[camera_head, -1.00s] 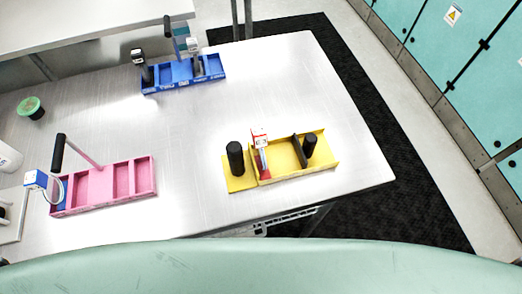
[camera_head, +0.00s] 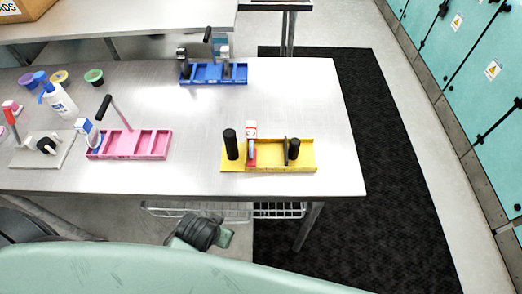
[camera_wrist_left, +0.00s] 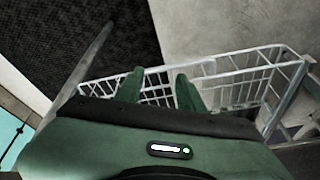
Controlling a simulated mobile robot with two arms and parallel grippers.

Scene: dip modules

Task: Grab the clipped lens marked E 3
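Three holders stand on the metal table (camera_head: 290,110). The pink holder (camera_head: 150,145) at left has a blue and white clipped piece (camera_head: 87,128) at its left end. The yellow holder (camera_head: 265,168) at right has a red and white clipped piece (camera_head: 251,130) between black posts. The blue holder (camera_head: 214,80) at the back has a pale upright piece (camera_head: 221,48). No mark E 3 is legible. My left gripper (camera_wrist_left: 158,80) is open and empty in the left wrist view, over a wire basket, apart from every holder.
A white bottle (camera_head: 59,100), several small coloured cups (camera_head: 93,76) and a white stand (camera_head: 42,152) fill the table's left. A wire basket (camera_wrist_left: 235,75) hangs below the tabletop. A shelf (camera_head: 130,20) overhangs the back left. The table's middle is clear.

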